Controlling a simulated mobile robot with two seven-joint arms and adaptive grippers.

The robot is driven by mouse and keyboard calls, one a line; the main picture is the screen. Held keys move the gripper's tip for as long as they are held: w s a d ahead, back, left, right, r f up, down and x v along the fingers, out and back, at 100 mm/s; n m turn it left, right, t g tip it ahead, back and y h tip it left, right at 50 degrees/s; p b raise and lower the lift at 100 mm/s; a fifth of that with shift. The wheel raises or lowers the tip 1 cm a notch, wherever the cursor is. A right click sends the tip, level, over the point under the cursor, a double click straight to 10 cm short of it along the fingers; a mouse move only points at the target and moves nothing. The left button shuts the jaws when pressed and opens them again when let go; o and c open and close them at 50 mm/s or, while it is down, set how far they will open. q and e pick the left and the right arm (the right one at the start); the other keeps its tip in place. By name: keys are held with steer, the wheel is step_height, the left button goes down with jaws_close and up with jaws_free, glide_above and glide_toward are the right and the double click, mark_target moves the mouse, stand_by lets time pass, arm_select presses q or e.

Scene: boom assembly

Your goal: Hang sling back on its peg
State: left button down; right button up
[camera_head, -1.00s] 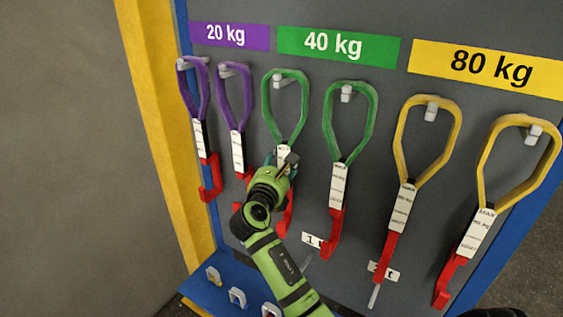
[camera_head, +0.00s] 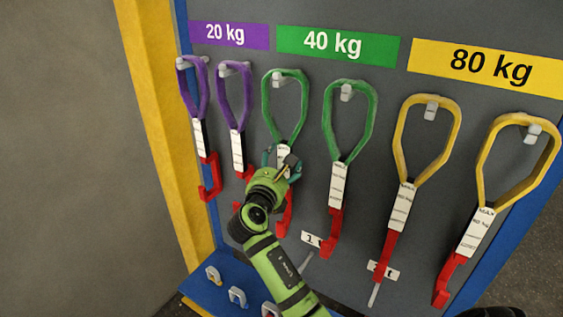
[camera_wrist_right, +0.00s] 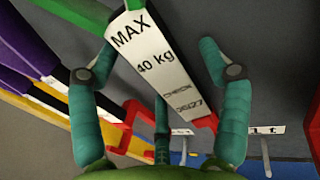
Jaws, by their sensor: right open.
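The left green 40 kg sling (camera_head: 265,108) hangs with its loop over a grey peg (camera_head: 280,82) under the green sign. Its white label reads "MAX 40 kg" in the right wrist view (camera_wrist_right: 150,62), and its red hook (camera_head: 284,218) hangs below, partly behind my arm. My right gripper (camera_head: 283,162) is open at the label. In the right wrist view its teal fingers (camera_wrist_right: 160,60) stand apart, one on each side of the label, not closed on it. Another green sling (camera_head: 326,112) hangs on the peg to the right. My left gripper is not in view.
Two purple slings (camera_head: 222,95) hang close on the left under the 20 kg sign (camera_head: 224,34). Two yellow slings (camera_head: 399,140) hang on the right under the 80 kg sign (camera_head: 488,62). A blue ledge (camera_head: 218,292) with small grey clips lies below.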

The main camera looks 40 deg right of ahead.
steer(key=v, duration=1.1)
steer(key=shift+s+a+r, duration=0.15)
steer(key=shift+r, duration=0.05)
steer(key=w+a+f+y+b, duration=0.1)
steer(key=w+a+f+y, duration=0.15)
steer(key=f, duration=0.75)
steer(key=w+a+f+y+b, duration=0.1)
steer(key=a+f+y, duration=0.15)
steer(key=f, duration=0.75)
steer(key=s+a+f+m+g+y+b, duration=0.1)
steer(key=s+a+f+m+y, duration=0.2)
steer(key=f, duration=0.9)
steer(key=s+f+m+g+y+b, duration=0.15)
steer(key=s+f, duration=0.35)
steer(key=f, duration=0.7)
steer(key=s+a+f+m+g+y, duration=0.3)
steer(key=s+f+m, duration=0.5)
steer(key=s+f, duration=0.95)
steer(key=s+d+f+m+g+y+b, duration=0.1)
steer(key=s+f+m, duration=0.3)
steer(key=s, duration=0.7)
steer(key=s+d+f+m+g+y+b, duration=0.1)
steer(key=s+d+f+m+g, duration=0.1)
steer(key=s+m, duration=0.4)
steer(key=s+f+g, duration=0.1)
steer(key=s+f, duration=0.1)
steer(key=s, duration=0.3)
steer(key=shift+f, duration=0.35)
